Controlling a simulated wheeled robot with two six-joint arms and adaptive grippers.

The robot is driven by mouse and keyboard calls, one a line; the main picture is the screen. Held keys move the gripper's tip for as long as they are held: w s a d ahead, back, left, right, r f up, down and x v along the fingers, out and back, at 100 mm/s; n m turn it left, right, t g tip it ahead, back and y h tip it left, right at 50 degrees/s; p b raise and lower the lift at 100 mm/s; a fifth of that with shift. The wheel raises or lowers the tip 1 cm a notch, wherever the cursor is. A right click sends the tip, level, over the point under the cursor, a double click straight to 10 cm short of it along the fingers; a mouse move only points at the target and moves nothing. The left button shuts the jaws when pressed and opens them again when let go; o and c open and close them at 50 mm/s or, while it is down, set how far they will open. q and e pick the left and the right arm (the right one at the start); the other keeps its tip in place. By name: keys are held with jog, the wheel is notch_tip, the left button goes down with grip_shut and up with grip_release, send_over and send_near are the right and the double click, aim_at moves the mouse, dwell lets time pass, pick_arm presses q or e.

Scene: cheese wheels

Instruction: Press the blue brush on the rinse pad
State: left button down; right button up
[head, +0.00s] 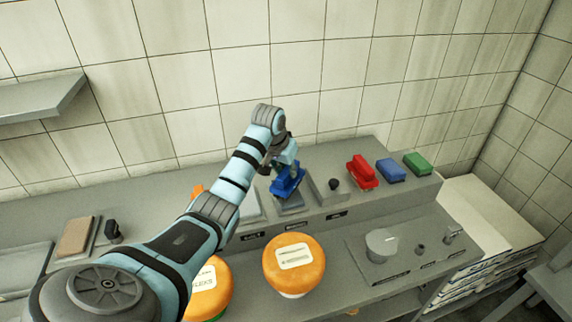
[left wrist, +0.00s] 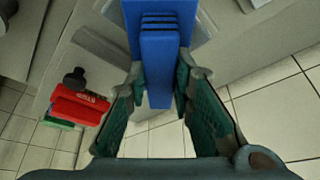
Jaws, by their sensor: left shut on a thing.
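My left gripper (head: 285,166) is shut on the blue brush (head: 288,187) over the raised back shelf. In the left wrist view the blue brush (left wrist: 165,20) has its handle between the two fingers of my left gripper (left wrist: 160,78). A grey pad (head: 291,208) lies under the brush in the head view. Its label (head: 297,226) is too small to read, so I cannot tell for certain that it is the rinse pad. I cannot tell whether the brush touches it. My right gripper is not in view.
A grey holder with a black knob (head: 334,183) stands just right of the brush. Red (head: 362,172), blue (head: 391,170) and green (head: 417,163) items sit farther right. Orange cheese wheels (head: 294,263) stand in front. A tiled wall (head: 300,95) rises behind.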

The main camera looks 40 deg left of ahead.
pick_arm(q)
jog(key=shift+f, duration=0.5)
dwell(1.8)
jog(key=shift+r, duration=0.1)
jog(key=shift+r, duration=3.45)
